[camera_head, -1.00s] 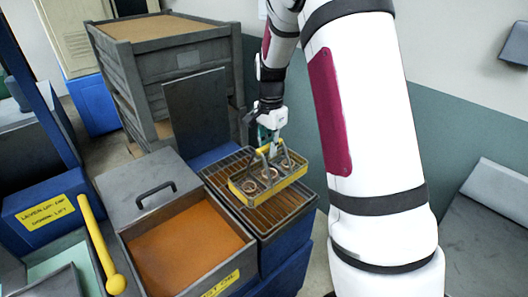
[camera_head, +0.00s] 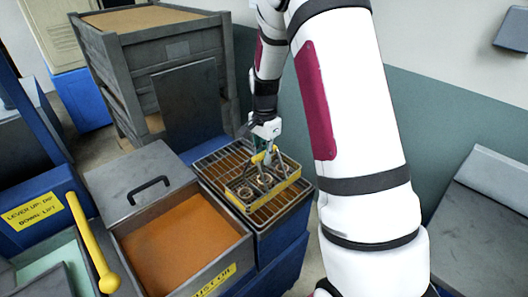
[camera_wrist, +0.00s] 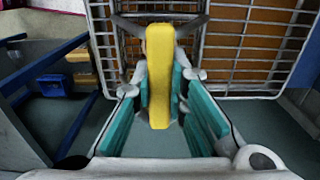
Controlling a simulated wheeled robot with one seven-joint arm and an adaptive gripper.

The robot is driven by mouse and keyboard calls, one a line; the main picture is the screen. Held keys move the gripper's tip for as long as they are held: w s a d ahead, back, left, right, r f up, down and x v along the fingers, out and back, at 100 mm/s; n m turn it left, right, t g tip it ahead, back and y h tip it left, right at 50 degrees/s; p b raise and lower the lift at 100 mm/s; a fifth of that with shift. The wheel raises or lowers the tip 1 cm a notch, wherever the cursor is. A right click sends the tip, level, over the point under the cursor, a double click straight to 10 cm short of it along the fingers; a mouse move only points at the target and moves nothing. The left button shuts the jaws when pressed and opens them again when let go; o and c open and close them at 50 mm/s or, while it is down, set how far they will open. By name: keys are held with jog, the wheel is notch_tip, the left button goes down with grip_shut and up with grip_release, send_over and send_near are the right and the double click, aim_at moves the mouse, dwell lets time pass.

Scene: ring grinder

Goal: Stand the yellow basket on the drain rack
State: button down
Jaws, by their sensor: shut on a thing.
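The yellow basket (camera_head: 276,196), with metal rings in it, is over the drain rack (camera_head: 213,165), a wire grid on a blue stand. It looks upright and level, low on the grid or touching it; I cannot tell if it bears fully on the wires. My gripper (camera_wrist: 160,88) is shut on the basket's yellow handle (camera_wrist: 159,60), which runs between the teal finger pads in the wrist view. In the head view my gripper (camera_head: 266,150) is above the basket. The rack's wires (camera_wrist: 255,45) show behind the handle in the wrist view.
Left of the rack is an open bin of orange material (camera_head: 180,245) with a grey handled lid (camera_head: 135,190). A yellow lever (camera_head: 90,240) stands further left. A grey crate (camera_head: 150,60) is behind the rack, and a wall is to the right.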

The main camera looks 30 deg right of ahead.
jog(key=c, duration=1.5)
grip_release()
notch_tip(320, 180, up, 11)
jog(key=s+a+r+n+t, duration=0.2)
jog(key=s+a+r+n, duration=0.25)
jog(key=r, duration=0.35)
jog(key=s+a+r+n+t, duration=0.1)
jog(key=s+a+r+n, duration=0.1)
jog(key=s, duration=0.4)
jog(key=s+a+r+n+t, duration=0.1)
jog(key=s+a+r+n, duration=0.1)
jog(key=s+a+n, duration=0.3)
jog(key=s+a+r+n+t, duration=0.1)
jog(key=s+a+r+n, duration=0.1)
jog(key=s, duration=0.7)
jog(key=shift+s+a+n+t, duration=0.15)
jog(key=shift+a+n, duration=0.25)
jog(key=shift+n, duration=0.2)
jog(key=shift+s+a+n+t, duration=0.1)
jog(key=shift+a+n+t, duration=0.05)
jog(key=shift+a+n, duration=0.35)
